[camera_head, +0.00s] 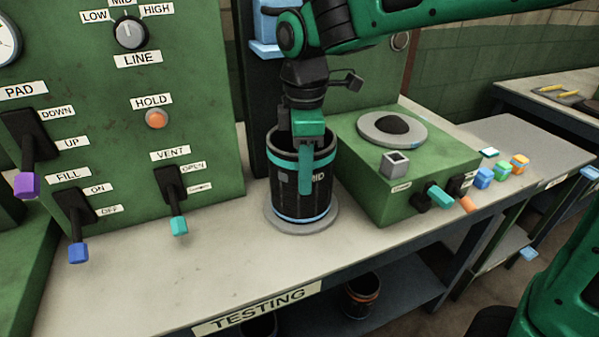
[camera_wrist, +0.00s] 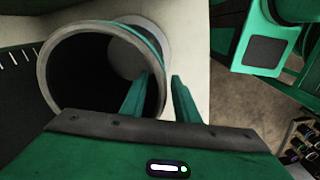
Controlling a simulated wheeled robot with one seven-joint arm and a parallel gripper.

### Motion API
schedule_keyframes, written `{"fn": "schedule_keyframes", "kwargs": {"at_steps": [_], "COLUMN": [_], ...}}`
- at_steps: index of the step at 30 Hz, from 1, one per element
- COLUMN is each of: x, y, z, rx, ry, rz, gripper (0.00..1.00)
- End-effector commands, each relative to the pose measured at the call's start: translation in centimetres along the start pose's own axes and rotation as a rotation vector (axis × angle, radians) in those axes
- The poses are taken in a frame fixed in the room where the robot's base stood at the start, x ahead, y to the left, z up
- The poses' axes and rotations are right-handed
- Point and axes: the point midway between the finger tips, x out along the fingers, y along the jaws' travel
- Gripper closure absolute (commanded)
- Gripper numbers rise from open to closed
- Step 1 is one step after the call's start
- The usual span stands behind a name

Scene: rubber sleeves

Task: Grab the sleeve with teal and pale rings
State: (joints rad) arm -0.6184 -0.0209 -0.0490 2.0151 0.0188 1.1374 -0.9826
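The black sleeve with a teal upper ring and a pale blue lower ring (camera_head: 287,190) stands upright on a round grey plate (camera_head: 290,222) on the bench. In the wrist view its open mouth and pale rim (camera_wrist: 62,50) fill the left side. My gripper (camera_head: 305,185) points down at the sleeve's near rim. One finger hangs outside, in front of the wall; the other is hidden in the head view. In the wrist view my gripper's fingers (camera_wrist: 160,82) stand apart with the rim wall between them, one over the mouth and one outside. I see no clear grip on the wall.
A green panel with levers (camera_head: 170,100) stands to the left. A green box with a black dome (camera_head: 400,165) stands close on the right. Small coloured blocks (camera_head: 502,173) lie beyond it. A sleeve with orange bands (camera_head: 361,296) is on the lower shelf. The front bench top is clear.

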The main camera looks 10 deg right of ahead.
Motion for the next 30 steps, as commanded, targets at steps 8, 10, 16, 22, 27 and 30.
{"fn": "schedule_keyframes", "kwargs": {"at_steps": [8,10,16,22,27,30], "x": [0.94,0.93,0.91,0.90,0.90,0.89], "y": [-0.01,-0.01,0.01,0.04,0.06,0.06], "z": [0.01,0.00,-0.01,-0.02,-0.04,-0.06], "rx": [0.001,0.001,0.001,0.001,0.001,0.001], "ry": [0.000,0.000,0.001,0.001,0.001,0.001], "rz": [0.001,0.001,0.001,0.002,0.002,0.002], "gripper": [0.72,0.72,1.00,1.00,1.00,1.00]}}
